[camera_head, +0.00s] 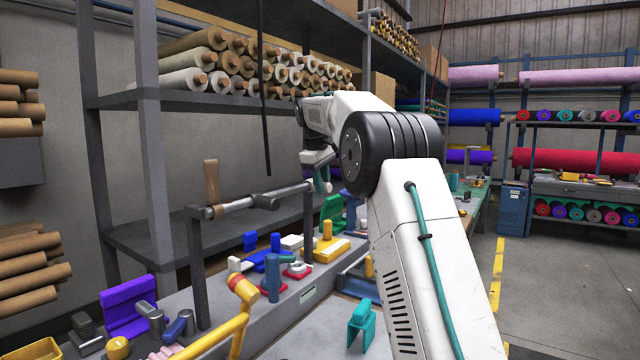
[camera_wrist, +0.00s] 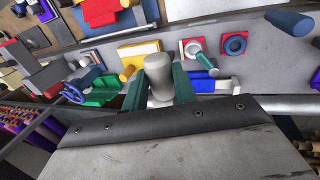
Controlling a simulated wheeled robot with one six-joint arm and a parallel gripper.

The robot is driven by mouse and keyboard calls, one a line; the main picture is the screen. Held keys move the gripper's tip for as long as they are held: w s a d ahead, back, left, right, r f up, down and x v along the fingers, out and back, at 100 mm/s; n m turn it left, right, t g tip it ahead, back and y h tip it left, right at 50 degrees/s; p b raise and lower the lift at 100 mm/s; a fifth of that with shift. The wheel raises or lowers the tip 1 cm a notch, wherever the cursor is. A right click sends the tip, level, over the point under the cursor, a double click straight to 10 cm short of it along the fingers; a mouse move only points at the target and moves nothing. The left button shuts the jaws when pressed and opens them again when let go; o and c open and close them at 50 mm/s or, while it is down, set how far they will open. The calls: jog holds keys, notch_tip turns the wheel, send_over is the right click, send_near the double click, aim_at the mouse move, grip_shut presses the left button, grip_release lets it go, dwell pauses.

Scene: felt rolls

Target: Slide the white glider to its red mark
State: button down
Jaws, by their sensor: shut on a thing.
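My gripper (camera_head: 322,180) is at the right end of a raised horizontal rail (camera_head: 238,204), partly hidden behind my arm. In the wrist view its two green fingers (camera_wrist: 158,85) are shut on a pale grey-white knob (camera_wrist: 159,70), one finger on each side. I take this knob for the white glider's handle. Its foot and the part riding on the rail are hidden by the gripper. A length of pale rail (camera_wrist: 222,85) shows to the right of the fingers. I cannot make out the glider's red mark for certain.
Shelves with felt rolls (camera_head: 205,60) stand behind.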

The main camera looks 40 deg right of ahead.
jog(key=c, duration=1.1)
grip_release()
jog(key=shift+a, duration=0.2)
jog(key=v, duration=0.7)
jog(key=shift+r, duration=0.35)
jog(key=shift+s+a, duration=0.1)
jog(key=shift+a, duration=0.05)
